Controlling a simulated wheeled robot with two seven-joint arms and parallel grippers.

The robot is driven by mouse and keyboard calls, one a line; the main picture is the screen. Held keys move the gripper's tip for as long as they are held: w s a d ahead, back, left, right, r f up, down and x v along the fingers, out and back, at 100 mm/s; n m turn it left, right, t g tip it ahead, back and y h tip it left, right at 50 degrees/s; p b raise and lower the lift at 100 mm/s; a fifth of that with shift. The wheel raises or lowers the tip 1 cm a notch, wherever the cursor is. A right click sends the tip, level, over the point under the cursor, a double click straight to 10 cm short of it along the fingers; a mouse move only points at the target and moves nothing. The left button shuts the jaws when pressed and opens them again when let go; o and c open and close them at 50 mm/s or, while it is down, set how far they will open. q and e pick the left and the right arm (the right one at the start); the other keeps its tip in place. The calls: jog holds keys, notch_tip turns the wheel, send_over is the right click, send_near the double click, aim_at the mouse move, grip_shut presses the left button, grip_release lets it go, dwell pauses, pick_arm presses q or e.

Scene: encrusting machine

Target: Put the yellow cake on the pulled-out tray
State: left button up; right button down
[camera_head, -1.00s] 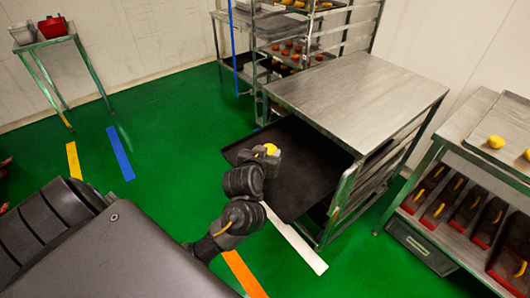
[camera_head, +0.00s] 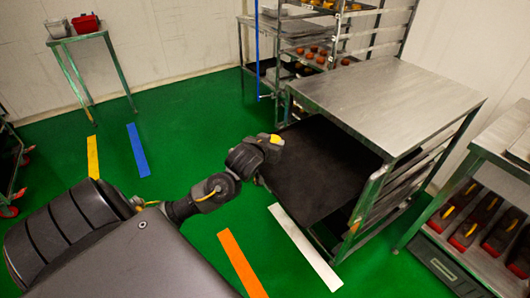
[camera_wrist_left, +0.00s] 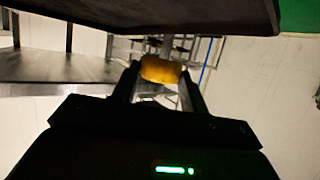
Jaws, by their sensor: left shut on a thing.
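The yellow cake (camera_head: 277,139) is held at the end of my left arm. The wrist view shows the cake (camera_wrist_left: 160,70) between the two fingers of my left gripper (camera_wrist_left: 160,82), which is shut on it. The pulled-out tray (camera_head: 315,180) is a flat black sheet sticking out to the left from under the steel-topped rack. In the head view, my left gripper (camera_head: 273,143) overlaps the tray's left edge, and its height above the tray is hard to tell. A dark slab (camera_wrist_left: 140,17) crosses the top of the wrist view. My right gripper is not in view.
The steel rack top (camera_head: 390,100) stands beside the tray. A shelving rack (camera_head: 335,50) with baked pieces stands behind. At right is a bench (camera_head: 500,135) with red-and-black boxes below. Green floor is open to the left.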

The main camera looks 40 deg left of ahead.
pick_arm(q)
jog(key=a+f, duration=0.1)
jog(key=w+a+f, duration=0.1)
jog(key=f, duration=0.1)
jog(key=a+f, duration=0.1)
jog(key=shift+w+a+f, duration=0.2)
jog(key=shift+a+f, duration=0.05)
jog(key=shift+f, duration=0.1)
notch_tip(320, 180, down, 3)
jog(key=shift+a+r+b, duration=0.15)
jog(key=shift+b, duration=0.35)
jog(key=shift+f, duration=0.45)
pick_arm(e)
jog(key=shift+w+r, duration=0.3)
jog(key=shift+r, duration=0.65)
pick_arm(q)
jog(key=o, duration=1)
jog(key=shift+f, duration=0.1)
